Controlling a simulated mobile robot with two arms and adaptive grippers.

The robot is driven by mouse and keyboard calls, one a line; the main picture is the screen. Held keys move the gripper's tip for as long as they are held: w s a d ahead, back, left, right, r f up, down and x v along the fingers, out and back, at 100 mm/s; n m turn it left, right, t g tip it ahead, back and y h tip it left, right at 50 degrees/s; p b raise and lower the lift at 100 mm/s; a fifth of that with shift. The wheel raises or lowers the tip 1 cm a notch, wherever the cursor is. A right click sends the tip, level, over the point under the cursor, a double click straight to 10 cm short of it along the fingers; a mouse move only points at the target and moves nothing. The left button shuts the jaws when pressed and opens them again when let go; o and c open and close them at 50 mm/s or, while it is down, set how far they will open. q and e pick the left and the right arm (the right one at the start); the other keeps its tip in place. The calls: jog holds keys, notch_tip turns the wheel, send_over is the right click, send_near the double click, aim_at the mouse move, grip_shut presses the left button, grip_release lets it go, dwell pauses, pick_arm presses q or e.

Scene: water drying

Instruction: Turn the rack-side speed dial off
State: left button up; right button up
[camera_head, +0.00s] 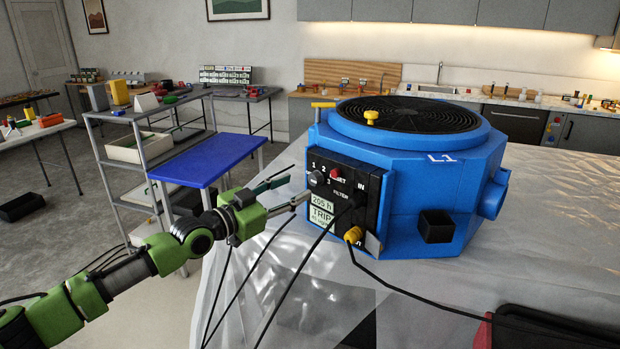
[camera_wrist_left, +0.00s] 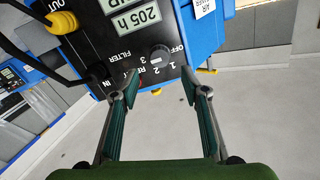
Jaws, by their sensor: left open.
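A blue air mover marked L1 (camera_head: 420,190) stands on the plastic-covered surface, its black control panel (camera_head: 340,180) facing left. My right gripper is not in view.
A yellow plug (camera_head: 352,236) and black cables hang at the panel's lower part. A grey shelf rack (camera_head: 145,150) and a blue-topped table (camera_head: 208,160) stand left. Another blue unit (camera_wrist_left: 15,78) shows at the wrist view's left edge. A black case (camera_head: 550,328) lies front right.

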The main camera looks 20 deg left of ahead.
aim_at(312, 179)
pick_arm(q)
jog(key=b+x, duration=0.1)
jog(key=x, duration=0.4)
jog(key=shift+w+f, duration=0.15)
jog(key=shift+w, duration=0.1)
jog(key=shift+w+d, duration=0.35)
jog(key=shift+w, duration=0.3)
jog(key=c, duration=1.1)
